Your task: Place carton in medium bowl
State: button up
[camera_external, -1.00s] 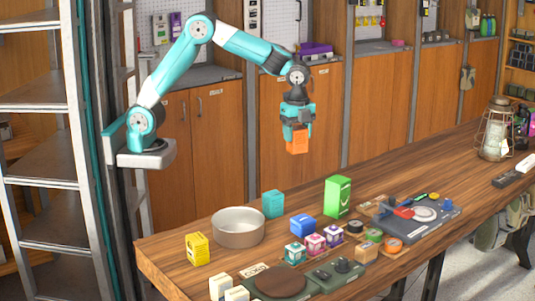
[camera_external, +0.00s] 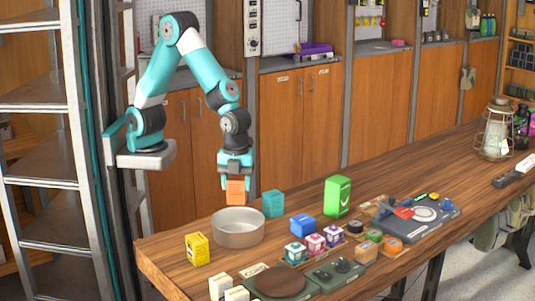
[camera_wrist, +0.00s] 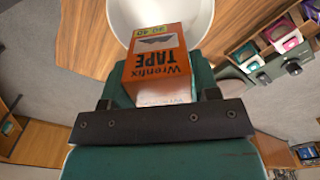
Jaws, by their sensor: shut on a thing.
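The carton is an orange box (camera_external: 236,191), and in the wrist view the orange carton (camera_wrist: 158,62) reads "Wrenfix TAPE". My gripper (camera_external: 236,178) is shut on it and points down. It holds the carton just above the bowl, near the bowl's back rim. The bowl (camera_external: 238,234) is a round grey-beige pan on the left part of the wooden table. In the wrist view its pale inside (camera_wrist: 198,14) shows behind the carton. The bowl's inside looks empty where it shows.
A teal box (camera_external: 273,204) stands just right of the bowl. A yellow box (camera_external: 197,249) stands at its front left. A blue box (camera_external: 303,225), a green box (camera_external: 338,197) and several small boxes stand farther right on the table (camera_external: 170,262).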

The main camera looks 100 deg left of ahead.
notch_tip(320, 180, down, 11)
jog(key=shift+r, duration=0.1)
dwell(0.4)
jog(key=o, duration=1)
notch_tip(320, 180, up, 12)
jog(key=s+a+r+n+t+y, duration=0.1)
jog(key=a+r+n, duration=0.3)
jog(key=a, duration=0.6)
jog(key=a+r+n+y, duration=0.1)
jog(key=a+r+n, duration=0.2)
jog(key=a+n, duration=0.5)
jog(key=s+a+r+n+g+y, duration=0.1)
jog(key=s+a+r+n, duration=0.3)
jog(key=s+a+n, duration=0.9)
jog(key=s+a+y, duration=0.1)
jog(key=s+a, duration=0.1)
jog(key=a, duration=0.2)
jog(key=shift+s+a, duration=0.15)
